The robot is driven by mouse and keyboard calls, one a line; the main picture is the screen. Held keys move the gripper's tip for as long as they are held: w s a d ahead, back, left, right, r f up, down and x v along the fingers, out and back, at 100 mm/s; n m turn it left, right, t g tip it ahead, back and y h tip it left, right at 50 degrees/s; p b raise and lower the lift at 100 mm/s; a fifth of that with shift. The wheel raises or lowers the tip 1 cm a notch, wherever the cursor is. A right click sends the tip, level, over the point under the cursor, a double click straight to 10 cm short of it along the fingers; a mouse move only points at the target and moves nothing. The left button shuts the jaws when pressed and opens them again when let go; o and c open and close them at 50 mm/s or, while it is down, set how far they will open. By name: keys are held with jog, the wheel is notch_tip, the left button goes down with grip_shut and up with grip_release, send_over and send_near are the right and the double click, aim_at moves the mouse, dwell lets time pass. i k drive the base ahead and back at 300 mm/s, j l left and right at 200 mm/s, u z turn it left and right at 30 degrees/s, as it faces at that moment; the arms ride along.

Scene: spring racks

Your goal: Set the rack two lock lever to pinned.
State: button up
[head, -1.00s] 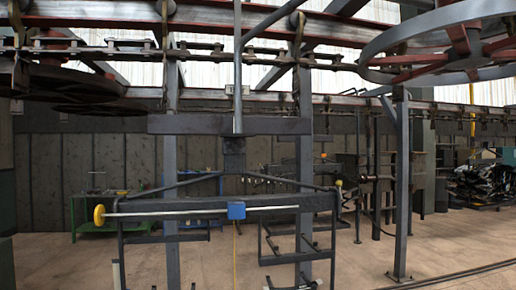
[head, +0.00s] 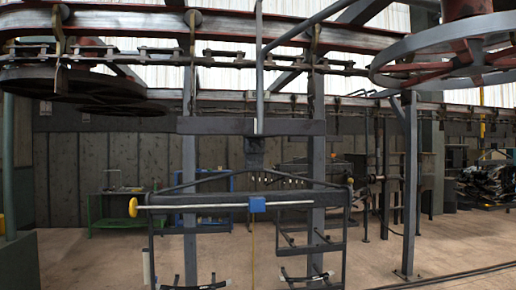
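A dark hanging rack (head: 290,196) is ahead of me near the middle of the head view. A thin yellow cord or strip hangs below the block. I cannot tell which part is the lock lever, whether it is pinned, or whether this is rack two; no number is readable. My gripper is not in view.
Steel posts (head: 410,190) stand around the rack. An overhead rail with a chain and a large wheel (head: 450,50) spans the top. A green table (head: 118,208) and blue frame stand behind at left. Open floor (head: 90,262) lies at lower left; a floor rail runs at lower right.

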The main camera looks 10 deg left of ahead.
aim_at(350, 182)
jog(key=i+l+u, duration=0.1)
jog(key=i+l, duration=0.5)
jog(key=i, duration=0.2)
jog(key=i+l+u, duration=0.1)
jog(key=i+l, duration=0.6)
jog(key=i, duration=0.1)
